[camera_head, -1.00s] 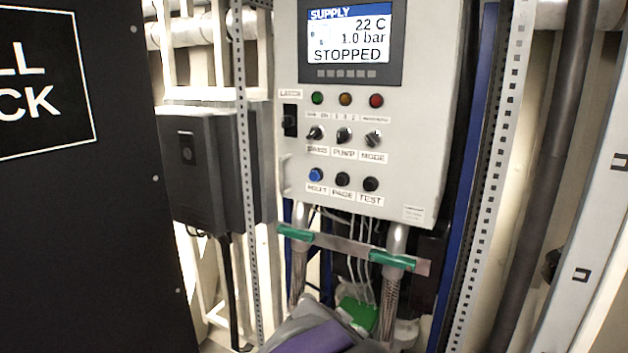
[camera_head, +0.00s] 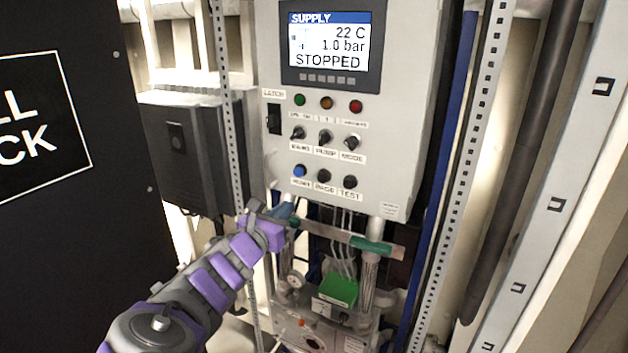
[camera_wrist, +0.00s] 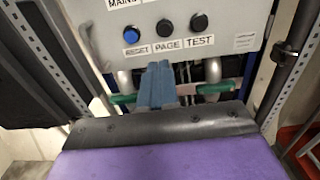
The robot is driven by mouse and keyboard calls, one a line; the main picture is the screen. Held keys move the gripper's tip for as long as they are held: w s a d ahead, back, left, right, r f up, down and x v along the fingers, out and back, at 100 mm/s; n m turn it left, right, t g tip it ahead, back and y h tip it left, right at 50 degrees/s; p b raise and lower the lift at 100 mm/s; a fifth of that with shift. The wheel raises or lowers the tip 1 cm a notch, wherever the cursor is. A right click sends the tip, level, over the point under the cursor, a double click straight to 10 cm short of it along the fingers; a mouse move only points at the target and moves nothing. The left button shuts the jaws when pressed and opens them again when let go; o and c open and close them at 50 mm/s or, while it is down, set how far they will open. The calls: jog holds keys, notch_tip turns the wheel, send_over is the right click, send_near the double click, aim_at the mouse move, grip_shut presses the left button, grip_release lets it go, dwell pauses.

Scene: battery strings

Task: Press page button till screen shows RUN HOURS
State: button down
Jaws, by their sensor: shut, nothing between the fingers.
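The grey control panel (camera_head: 395,120) carries a screen (camera_head: 329,42) that reads SUPPLY, 22 C, 1.0 bar and STOPPED. The black PAGE button (camera_head: 324,176) is in the panel's bottom row, between the blue button (camera_head: 299,171) on its left and the black TEST button (camera_head: 350,182) on its right. The PAGE button also shows in the wrist view (camera_wrist: 165,27), above its label. My gripper (camera_head: 285,209) is shut and empty, below and left of the button row and apart from it. In the wrist view its blue-grey fingers (camera_wrist: 158,84) point up toward the PAGE label.
Above the buttons are a row of rotary knobs (camera_head: 325,137), several lamps and a black LATCH switch (camera_head: 274,118). Pipes with green-handled valves (camera_head: 371,246) run below the panel. A perforated rail (camera_head: 460,190) stands to the right and a dark grey box (camera_head: 180,150) to the left.

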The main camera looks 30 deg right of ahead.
aim_at(321, 179)
jog(key=x, duration=1)
jog(key=p+x, duration=0.1)
jog(key=x, duration=0.4)
jog(key=shift+s+d, duration=0.2)
jog(key=shift+s, duration=0.2)
jog(key=shift+w, duration=0.1)
jog(key=shift+a, duration=0.2)
